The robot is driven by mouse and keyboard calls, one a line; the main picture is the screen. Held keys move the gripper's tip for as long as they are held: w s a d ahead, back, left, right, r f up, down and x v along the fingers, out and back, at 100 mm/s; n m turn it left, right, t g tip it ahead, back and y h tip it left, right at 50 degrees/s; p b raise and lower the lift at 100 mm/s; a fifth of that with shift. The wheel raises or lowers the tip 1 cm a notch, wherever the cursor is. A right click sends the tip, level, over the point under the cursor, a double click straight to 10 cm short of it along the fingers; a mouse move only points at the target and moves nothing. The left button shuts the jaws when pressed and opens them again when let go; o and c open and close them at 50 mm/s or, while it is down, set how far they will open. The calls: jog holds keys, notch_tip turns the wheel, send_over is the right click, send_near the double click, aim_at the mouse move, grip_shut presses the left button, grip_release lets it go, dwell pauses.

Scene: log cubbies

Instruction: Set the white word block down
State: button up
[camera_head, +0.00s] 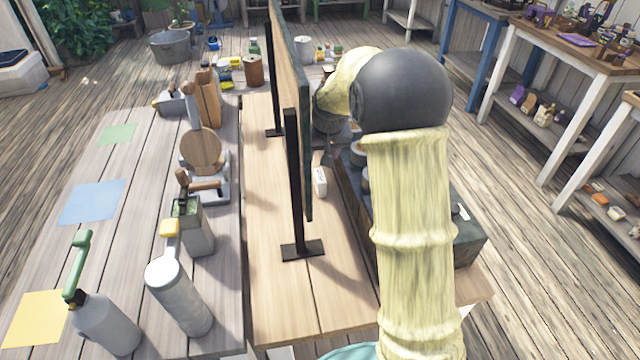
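A small white block (320,182) with faint marks on its side shows near the foot of the upright panel, on its right side. My gripper (327,160) points down just above it, small and partly hidden by my own arm. The grey finger part ends close to the block's top. I cannot tell whether the fingers hold the block, or whether the block touches the wooden tabletop (345,290).
A tall dark-edged panel (293,70) on black posts stands left of the block. A dark log-cubby box (470,240) stands to the right, partly behind my arm. Bottles and tools crowd the left table (110,200). Bare tabletop shows in front of the block.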

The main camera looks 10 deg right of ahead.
aim_at(321, 177)
jog(key=x, duration=1.2)
jog(key=shift+f+p, duration=0.15)
jog(key=shift+p, duration=0.2)
jog(key=shift+d, duration=0.1)
jog(key=shift+p+x, duration=0.4)
jog(key=shift+x, duration=2.2)
jog(key=shift+d, duration=0.15)
grip_shut()
